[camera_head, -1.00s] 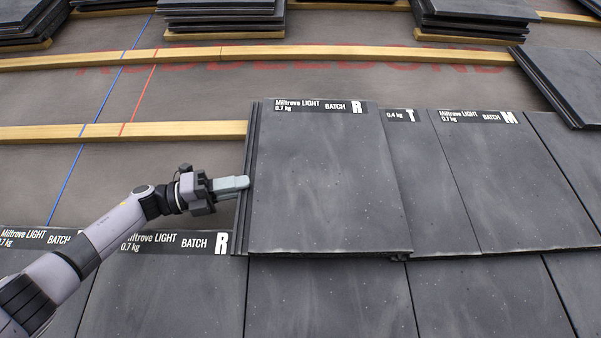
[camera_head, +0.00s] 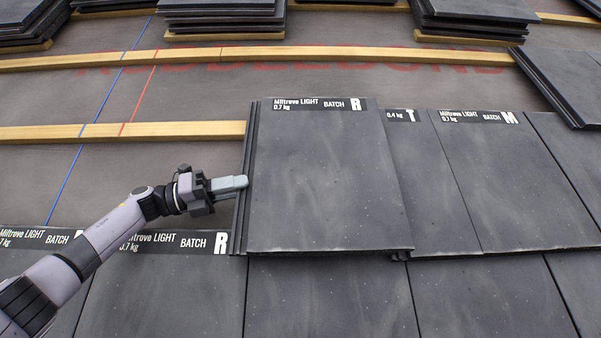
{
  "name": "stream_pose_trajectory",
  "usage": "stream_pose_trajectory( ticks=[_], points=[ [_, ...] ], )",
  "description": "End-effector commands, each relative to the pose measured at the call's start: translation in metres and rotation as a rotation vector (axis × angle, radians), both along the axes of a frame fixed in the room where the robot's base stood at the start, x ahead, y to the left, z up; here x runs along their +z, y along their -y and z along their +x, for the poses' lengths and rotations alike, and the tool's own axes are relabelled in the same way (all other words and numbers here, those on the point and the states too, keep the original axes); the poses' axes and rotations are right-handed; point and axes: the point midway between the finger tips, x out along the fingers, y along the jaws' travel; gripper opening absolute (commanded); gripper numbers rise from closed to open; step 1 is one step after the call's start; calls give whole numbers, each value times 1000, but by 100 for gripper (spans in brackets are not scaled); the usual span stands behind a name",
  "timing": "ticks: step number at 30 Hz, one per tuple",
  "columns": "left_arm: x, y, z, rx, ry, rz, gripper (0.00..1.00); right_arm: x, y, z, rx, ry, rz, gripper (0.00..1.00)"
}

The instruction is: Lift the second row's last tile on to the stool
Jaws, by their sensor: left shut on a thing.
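A dark grey tile (camera_head: 325,185) labelled Miltrove LIGHT, 0.7 kg, batch R is at the left end of the second row. It overlaps the left part of the neighbouring tile marked T (camera_head: 425,180), whose label is partly covered. My left gripper (camera_head: 240,184) is shut on the batch R tile's left edge. Its fingertips meet the edge about halfway up. Whether the tile is clear of the surface below is hard to tell. My right gripper is not in view. No stool is in view.
A tile marked M (camera_head: 480,180) lies farther right. First-row tiles (camera_head: 160,285) run along the bottom. Wooden battens (camera_head: 130,131) cross the grey underlay, bare left of the held tile.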

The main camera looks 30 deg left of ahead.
Motion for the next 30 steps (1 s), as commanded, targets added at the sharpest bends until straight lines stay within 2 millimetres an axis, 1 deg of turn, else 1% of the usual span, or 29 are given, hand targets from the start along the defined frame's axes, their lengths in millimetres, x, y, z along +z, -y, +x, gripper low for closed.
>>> stream_pose_trajectory(
  ticks=[1, 30],
  points=[
    [4, -2, -1, 1, 10, -6, 0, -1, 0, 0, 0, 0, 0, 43],
    [1, -25, -11, 1, 10, -6, 0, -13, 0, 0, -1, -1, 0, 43]
  ],
)
